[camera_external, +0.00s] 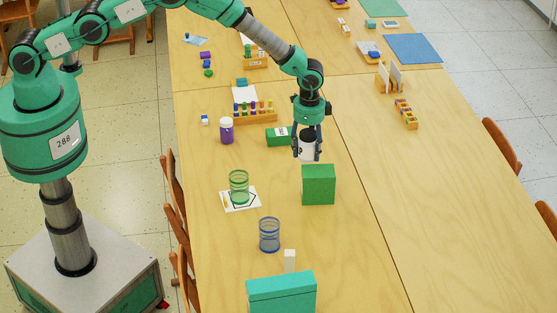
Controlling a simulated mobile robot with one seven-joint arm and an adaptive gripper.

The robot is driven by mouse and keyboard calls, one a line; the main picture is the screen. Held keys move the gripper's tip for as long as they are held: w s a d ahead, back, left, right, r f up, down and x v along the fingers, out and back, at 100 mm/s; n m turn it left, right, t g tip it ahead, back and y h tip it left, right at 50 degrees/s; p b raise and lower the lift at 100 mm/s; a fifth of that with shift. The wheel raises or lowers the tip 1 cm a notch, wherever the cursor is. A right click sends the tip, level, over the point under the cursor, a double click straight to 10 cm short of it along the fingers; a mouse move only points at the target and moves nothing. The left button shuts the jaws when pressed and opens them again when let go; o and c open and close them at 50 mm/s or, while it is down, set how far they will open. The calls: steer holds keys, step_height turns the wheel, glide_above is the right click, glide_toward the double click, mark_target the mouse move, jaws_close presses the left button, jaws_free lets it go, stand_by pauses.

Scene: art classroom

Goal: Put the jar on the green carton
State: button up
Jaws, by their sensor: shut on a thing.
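My gripper (307,154) points down and is shut on a white jar (306,145) with a dark upper part. Its fingers partly hide the jar. The green carton (318,186) stands upright on the table just below and in front of the jar in the picture. The jar appears at or slightly above the level of the carton's top, towards its far left side. I cannot tell whether the jar touches the carton.
A green box with a white label (278,136) lies left of my gripper.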

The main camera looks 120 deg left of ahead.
mark_target(309, 133)
steer(key=shift+w+a, duration=0.1)
stand_by(0.3)
steer(key=shift+f+p, duration=0.35)
steer(key=shift+f, duration=1.35)
steer(key=shift+f, duration=0.15)
steer(key=o, duration=1.5)
steer(key=shift+c, duration=0.2)
steer(key=shift+r+b, duration=0.75)
steer(key=shift+r, duration=5.4)
